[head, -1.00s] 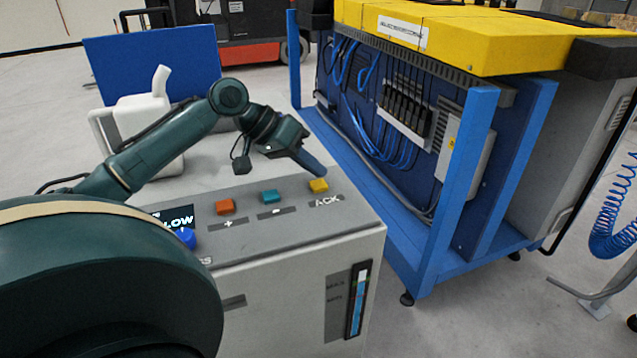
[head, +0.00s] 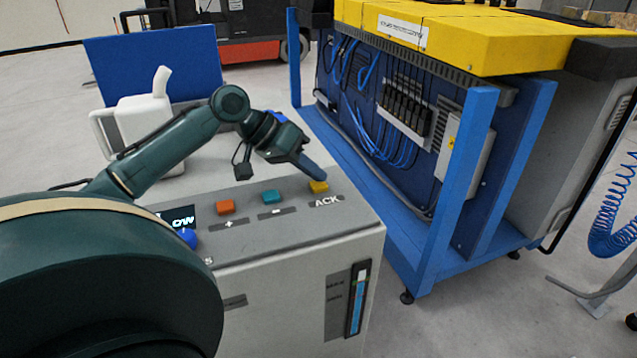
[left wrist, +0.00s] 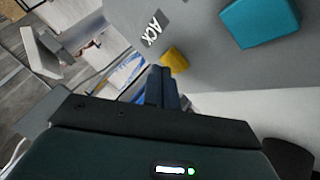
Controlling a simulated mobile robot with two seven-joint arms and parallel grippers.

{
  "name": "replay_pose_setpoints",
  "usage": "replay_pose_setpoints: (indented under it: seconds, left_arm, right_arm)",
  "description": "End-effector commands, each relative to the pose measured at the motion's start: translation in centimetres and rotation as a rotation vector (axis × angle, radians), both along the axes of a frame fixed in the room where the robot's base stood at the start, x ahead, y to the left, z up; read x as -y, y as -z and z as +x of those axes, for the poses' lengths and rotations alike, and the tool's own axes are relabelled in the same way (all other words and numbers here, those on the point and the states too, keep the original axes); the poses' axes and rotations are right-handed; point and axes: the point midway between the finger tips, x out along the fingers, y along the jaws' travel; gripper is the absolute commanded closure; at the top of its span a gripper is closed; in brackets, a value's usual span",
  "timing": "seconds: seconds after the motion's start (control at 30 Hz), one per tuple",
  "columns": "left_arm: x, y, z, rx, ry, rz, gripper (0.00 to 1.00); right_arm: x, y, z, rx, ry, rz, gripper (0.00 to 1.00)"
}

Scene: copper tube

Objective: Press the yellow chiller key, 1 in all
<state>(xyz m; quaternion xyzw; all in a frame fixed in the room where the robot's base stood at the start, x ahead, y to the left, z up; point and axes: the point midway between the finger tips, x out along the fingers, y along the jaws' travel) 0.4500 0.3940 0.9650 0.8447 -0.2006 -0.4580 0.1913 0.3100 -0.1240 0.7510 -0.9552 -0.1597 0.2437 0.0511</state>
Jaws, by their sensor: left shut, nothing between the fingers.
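The yellow key (head: 318,187) is at the right end of the key row on the chiller's grey top panel (head: 290,222), above the label ACK. My left gripper (head: 321,177) is shut and empty, with its fingertips just above and behind the yellow key in the head view. In the left wrist view the yellow key (left wrist: 175,60) shows just beyond the shut fingers (left wrist: 160,72), partly hidden by them. I cannot tell whether the tips touch it. My right gripper is not in view.
A teal key (head: 270,197), an orange key (head: 225,207) and a blue knob (head: 186,238) lie left along the panel beside a small display (head: 180,218). A white jug (head: 147,120) stands behind. A blue-framed cabinet (head: 440,200) stands to the right.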

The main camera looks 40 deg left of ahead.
Motion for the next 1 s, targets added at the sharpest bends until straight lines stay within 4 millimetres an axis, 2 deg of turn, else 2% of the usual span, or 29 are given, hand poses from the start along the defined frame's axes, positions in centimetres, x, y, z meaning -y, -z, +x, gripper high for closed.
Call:
replay_pose_setpoints:
  seconds: [0.6, 0.83, 1.0]
  left_arm:
    - [0.0, 0.7, 0.0, -0.001, 0.0, 0.0, 1.0]
    - [0.0, 0.7, 0.0, -0.002, 0.0, 0.0, 1.0]
    - [0.0, 0.1, 0.0, -0.003, 0.0, -0.002, 1.0]
  right_arm:
    - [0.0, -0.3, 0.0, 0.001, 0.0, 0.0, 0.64]
    - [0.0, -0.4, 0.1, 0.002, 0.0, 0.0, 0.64]
    - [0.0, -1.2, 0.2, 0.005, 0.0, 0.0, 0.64]
